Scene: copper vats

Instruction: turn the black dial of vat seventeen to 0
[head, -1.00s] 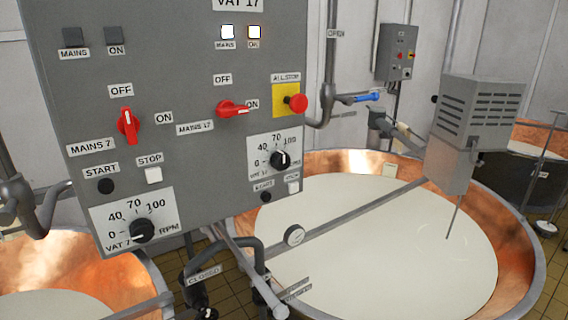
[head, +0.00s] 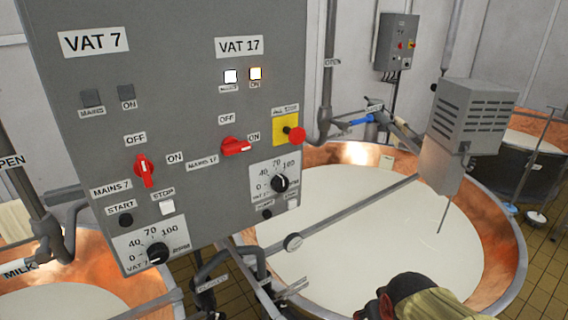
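The black dial of vat seventeen (head: 279,183) sits on a white scale plate marked 0, 40, 70 and 100, at the lower right of the grey panel. A pale mark shows toward the dial's right side, away from the 0 at its left; the exact reading is too small to tell. A dark and olive form at the bottom edge, apparently the end of my arm with my gripper (head: 372,309), is below and right of the dial, clear of the panel. Its fingers are mostly cut off by the frame, so their opening is hidden.
The grey panel (head: 200,75) also carries the vat 7 dial (head: 158,253), the red mains 17 switch (head: 236,147) near ON, the red mains 7 switch (head: 144,170) and a red all-stop button (head: 296,135). A copper vat (head: 512,262) of white liquid lies behind, crossed by a grey bar.

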